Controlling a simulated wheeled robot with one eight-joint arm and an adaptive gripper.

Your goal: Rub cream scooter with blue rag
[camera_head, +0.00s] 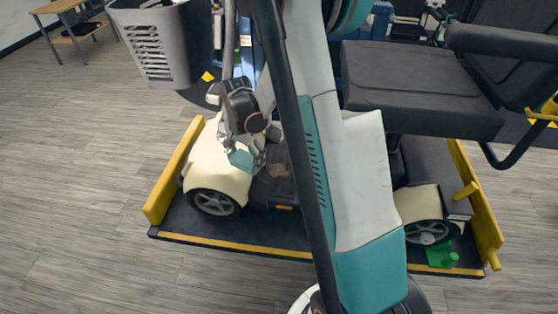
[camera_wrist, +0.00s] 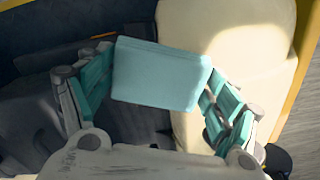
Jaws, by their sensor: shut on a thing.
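The cream scooter (camera_head: 215,167) stands on a dark platform, with a grey front basket (camera_head: 165,45), a black seat (camera_head: 420,85) and a dark footboard (camera_head: 280,185). A brownish patch (camera_head: 277,170) shows on the footboard. My gripper (camera_head: 250,152) is shut on the light blue rag (camera_head: 240,159), low over the scooter's cream front body beside the footboard. In the wrist view the folded rag (camera_wrist: 160,75) sits between the two teal-padded fingers, with the cream body (camera_wrist: 240,35) behind it. I cannot tell whether the rag touches the body. My arm hides the scooter's middle.
The platform (camera_head: 270,232) has yellow rails at left (camera_head: 173,170) and right (camera_head: 475,205). A green object (camera_head: 441,256) sits by the rear wheel. A wooden table (camera_head: 65,25) stands at the far left. The wood floor at left is clear. Blue equipment is behind.

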